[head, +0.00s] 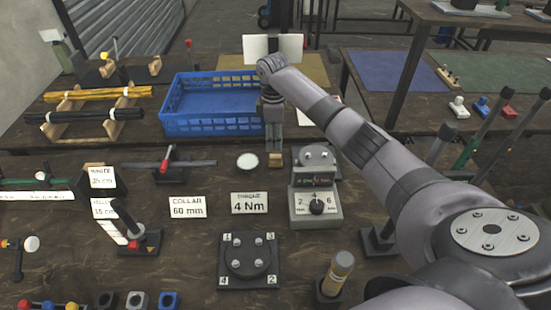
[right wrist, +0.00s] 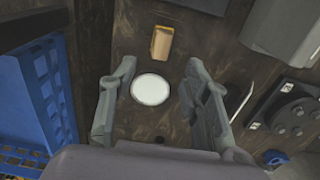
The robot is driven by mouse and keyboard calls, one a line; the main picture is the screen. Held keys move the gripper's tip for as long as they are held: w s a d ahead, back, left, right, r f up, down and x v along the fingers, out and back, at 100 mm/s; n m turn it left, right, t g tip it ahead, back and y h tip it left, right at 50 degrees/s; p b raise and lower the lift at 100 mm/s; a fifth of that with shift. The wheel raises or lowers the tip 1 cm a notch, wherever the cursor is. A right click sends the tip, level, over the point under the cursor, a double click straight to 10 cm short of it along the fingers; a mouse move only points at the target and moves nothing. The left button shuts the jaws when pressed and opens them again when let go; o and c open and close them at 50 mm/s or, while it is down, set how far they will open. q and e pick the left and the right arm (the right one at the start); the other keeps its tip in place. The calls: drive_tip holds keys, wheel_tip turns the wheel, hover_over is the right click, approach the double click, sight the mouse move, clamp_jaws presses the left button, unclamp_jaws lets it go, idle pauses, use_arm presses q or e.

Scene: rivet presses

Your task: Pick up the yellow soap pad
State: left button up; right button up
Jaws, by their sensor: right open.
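A small yellow-tan block (right wrist: 162,43), which looks like the soap pad, lies on the dark wooden bench. In the head view the block (head: 275,160) shows just below my right gripper (head: 274,146), partly hidden by it. My right gripper points down and is open and empty. In the right wrist view the block is just beyond the open fingertips (right wrist: 160,66), apart from them. A white round disc (right wrist: 151,90) shows between the fingers, and left of the gripper in the head view (head: 247,162). My left gripper is not in view.
A blue crate (head: 212,129) stands close left of the gripper. A grey torque unit (head: 316,206) stands to its right front. Label cards, a black fixture (head: 248,268) and several tools occupy the front of the bench. Bare wood surrounds the block.

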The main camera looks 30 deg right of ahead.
sight(276, 156)
wheel_tip(276, 156, down, 3)
drive_tip(key=shift+f, duration=0.1)
drive_tip(key=shift+s+d+f+p, duration=0.15)
drive_tip(key=shift+f+p, duration=0.2)
drive_tip(key=shift+f, duration=1)
drive_tip(key=shift+s+d+f+p, duration=0.1)
drive_tip(key=shift+f+p, duration=0.25)
drive_tip(key=shift+f, duration=1)
drive_tip(key=shift+c, duration=0.3)
clamp_jaws()
